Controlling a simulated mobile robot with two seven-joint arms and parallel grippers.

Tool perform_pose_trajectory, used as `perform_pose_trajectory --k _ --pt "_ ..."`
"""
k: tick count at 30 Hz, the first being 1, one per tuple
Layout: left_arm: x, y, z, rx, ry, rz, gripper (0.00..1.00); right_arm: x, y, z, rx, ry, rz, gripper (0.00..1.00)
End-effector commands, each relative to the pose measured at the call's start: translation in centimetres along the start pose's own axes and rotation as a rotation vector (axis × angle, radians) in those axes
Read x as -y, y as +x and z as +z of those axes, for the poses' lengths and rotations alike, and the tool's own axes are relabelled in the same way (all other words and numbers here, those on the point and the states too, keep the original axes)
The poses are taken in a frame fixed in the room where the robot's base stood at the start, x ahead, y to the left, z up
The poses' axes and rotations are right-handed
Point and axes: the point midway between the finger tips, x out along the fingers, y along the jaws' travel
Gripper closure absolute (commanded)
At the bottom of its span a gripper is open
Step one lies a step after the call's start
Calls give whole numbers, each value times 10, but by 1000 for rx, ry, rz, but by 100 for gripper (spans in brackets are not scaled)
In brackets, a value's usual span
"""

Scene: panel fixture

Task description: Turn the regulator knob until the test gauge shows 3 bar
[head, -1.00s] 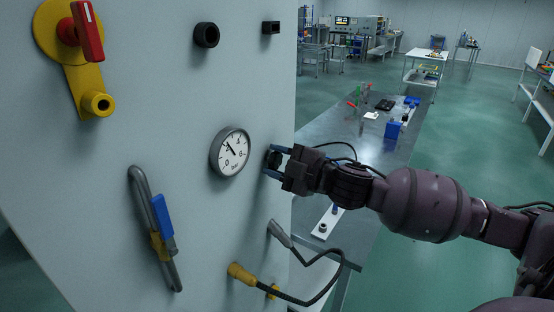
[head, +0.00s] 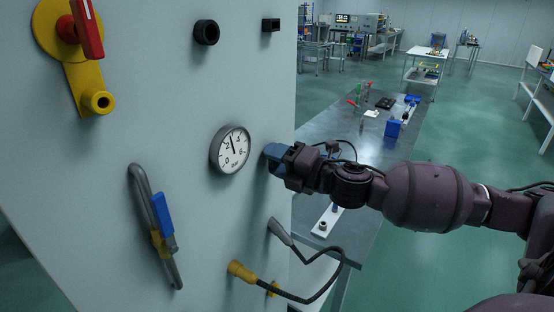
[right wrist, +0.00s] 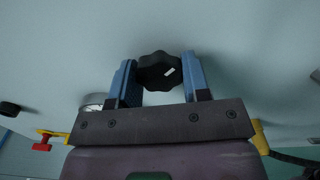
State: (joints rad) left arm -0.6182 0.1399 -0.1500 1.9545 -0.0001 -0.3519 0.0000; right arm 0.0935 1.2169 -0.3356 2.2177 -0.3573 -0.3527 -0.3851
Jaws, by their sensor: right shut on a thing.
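The regulator knob (right wrist: 155,68) is black and lobed with a white mark, and shows between my right gripper's blue fingers in the right wrist view. My right gripper (right wrist: 160,78) is shut on it, against the panel. In the head view, my right gripper (head: 276,159) hides the knob. The round test gauge (head: 231,150) sits on the panel just left of the gripper. Its needle points nearly straight up, leaning slightly left, between the 2 and 4 marks; the exact value is hard to read. My left gripper is not in view.
On the panel (head: 130,140) are a red-handled yellow valve (head: 88,30), a blue-handled pipe valve (head: 163,215) and a yellow connector (head: 240,272) with a black cable below the gripper. A steel workbench (head: 335,140) with small items stands behind my right arm.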

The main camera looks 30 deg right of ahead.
Motion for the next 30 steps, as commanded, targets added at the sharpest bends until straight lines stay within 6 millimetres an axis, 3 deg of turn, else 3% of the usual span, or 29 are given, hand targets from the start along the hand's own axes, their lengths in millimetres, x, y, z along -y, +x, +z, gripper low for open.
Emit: perform_pose_trajectory --k 23,24,28,30 --pt "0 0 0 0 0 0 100 1 0 -1 -3 -93 -1 80" --pt "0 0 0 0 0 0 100 1 0 -1 -3 -93 -1 51" --pt "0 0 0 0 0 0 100 1 0 -1 -2 -93 -1 31" --pt "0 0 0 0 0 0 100 1 0 -1 -2 -93 -1 31"
